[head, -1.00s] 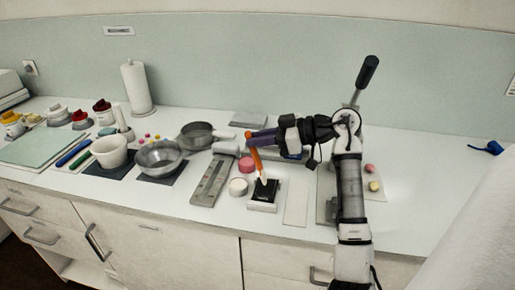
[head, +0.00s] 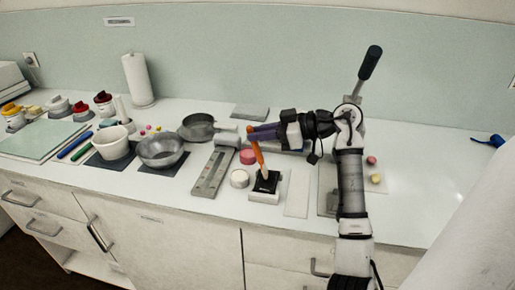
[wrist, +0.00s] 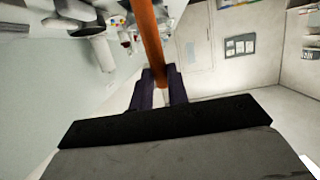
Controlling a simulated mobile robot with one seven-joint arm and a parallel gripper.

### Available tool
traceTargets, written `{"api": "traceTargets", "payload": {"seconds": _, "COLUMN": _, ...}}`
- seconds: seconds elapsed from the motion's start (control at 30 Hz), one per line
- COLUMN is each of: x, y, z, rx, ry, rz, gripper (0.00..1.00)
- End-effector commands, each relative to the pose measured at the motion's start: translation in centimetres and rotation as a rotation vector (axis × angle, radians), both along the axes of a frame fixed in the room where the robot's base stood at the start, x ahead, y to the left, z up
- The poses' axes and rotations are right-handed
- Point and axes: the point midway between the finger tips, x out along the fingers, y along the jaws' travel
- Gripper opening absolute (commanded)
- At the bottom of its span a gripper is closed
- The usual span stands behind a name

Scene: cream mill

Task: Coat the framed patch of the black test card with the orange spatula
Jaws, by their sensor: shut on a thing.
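My gripper (head: 252,134), with purple fingers, is shut on the orange spatula (head: 259,154) above the front middle of the counter. In the wrist view, the spatula's orange handle (wrist: 150,40) runs between the purple fingers (wrist: 160,88). In the head view the spatula leans slightly, with its pale tip down at the black test card (head: 267,186). I cannot tell whether the tip touches the card. The card lies on a white block (head: 264,198). Its framed patch is too small to make out clearly, and the spatula partly covers the card.
A white round tub (head: 239,179) and a pink round piece (head: 249,156) stand left of the card. A white plate (head: 297,193) lies to the right. A metal bowl (head: 161,151) and pan (head: 198,127) stand further left.

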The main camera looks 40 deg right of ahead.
Motion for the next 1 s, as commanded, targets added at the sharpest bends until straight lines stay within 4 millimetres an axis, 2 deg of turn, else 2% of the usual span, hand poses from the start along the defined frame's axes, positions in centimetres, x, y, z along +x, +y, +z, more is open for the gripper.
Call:
{"api": "traceTargets", "payload": {"seconds": 0.8, "x": -0.01, "y": -0.02, "z": -0.51, "rx": 0.001, "ry": 0.001, "rz": 0.0, "gripper": 0.0}}
{"api": "traceTargets", "payload": {"seconds": 1.0, "x": -0.52, "y": 0.51, "z": -0.57, "rx": 0.001, "ry": 0.002, "rz": -0.001, "gripper": 0.0}}
